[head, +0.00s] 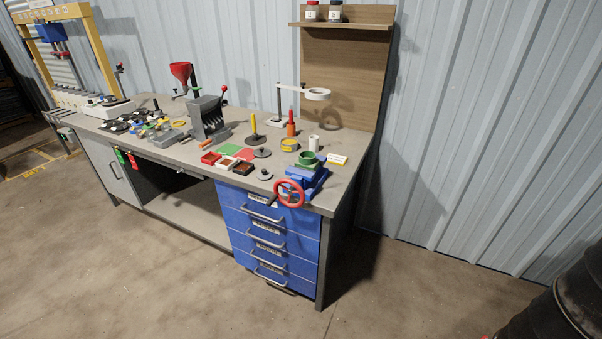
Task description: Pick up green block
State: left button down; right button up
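Neither of my grippers shows in the head view. Several green things are on or at the workbench (185,150), and I cannot tell which is the green block. A flat green piece (229,149) lies on the bench top beside a flat red piece (244,154). A rounded green piece (307,158) sits at the top of the blue vise (308,178) near the bench's right front corner. A small green tag-like thing (119,156) hangs at the front edge on the left, next to a red one (132,161).
Small trays (243,168) stand near the front edge. A grey machine with a red-knobbed lever (207,118) and a white ring stand (317,94) rise behind. The vise's red handwheel (289,193) juts past the edge. A dark barrel (565,310) stands at lower right. The floor in front is clear.

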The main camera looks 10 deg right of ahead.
aim_at(307, 161)
jog(key=i+j+z, duration=0.2)
jog(key=i, duration=0.35)
jog(key=i+j+z, duration=0.15)
jog(key=i+j, duration=0.2)
jog(key=i, duration=0.15)
jog(key=i+j+z, duration=0.2)
jog(key=i+j, duration=0.2)
jog(key=i, duration=0.1)
